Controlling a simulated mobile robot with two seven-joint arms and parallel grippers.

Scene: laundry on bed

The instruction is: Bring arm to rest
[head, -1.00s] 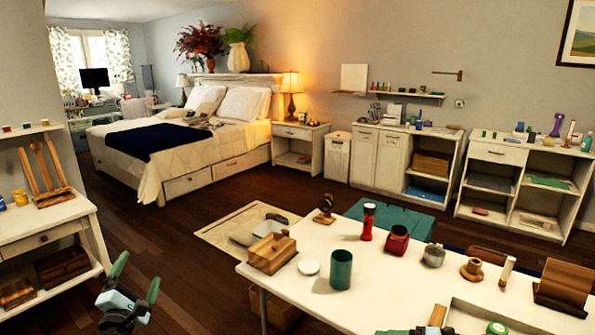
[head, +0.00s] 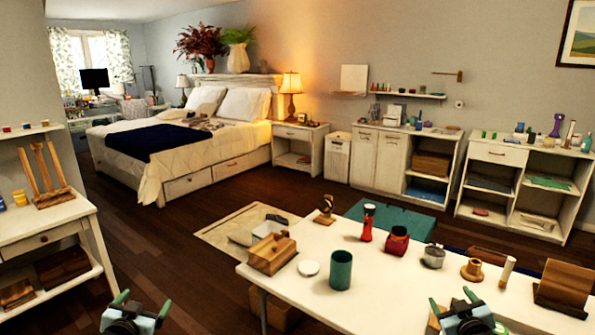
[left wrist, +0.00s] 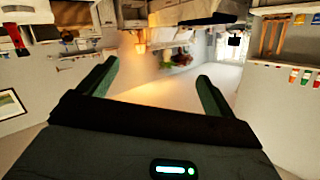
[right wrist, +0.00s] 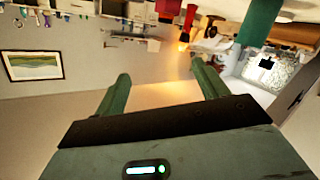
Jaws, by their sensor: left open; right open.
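My left gripper (head: 142,304) is at the bottom left of the head view, over the dark floor between the left side table and the white table. Its two green fingers are spread and empty, and they also show apart in the left wrist view (left wrist: 155,85). My right gripper (head: 455,303) is at the bottom right of the head view, in front of the white table's near part. Its fingers are spread with nothing between them in the right wrist view (right wrist: 160,90).
The white table (head: 390,285) holds a green cup (head: 341,270), a wooden box (head: 272,253), a red flashlight (head: 367,222) and other items. A side table (head: 40,225) stands at left. A bed (head: 180,155) is at the back. Dark floor (head: 160,245) is clear between.

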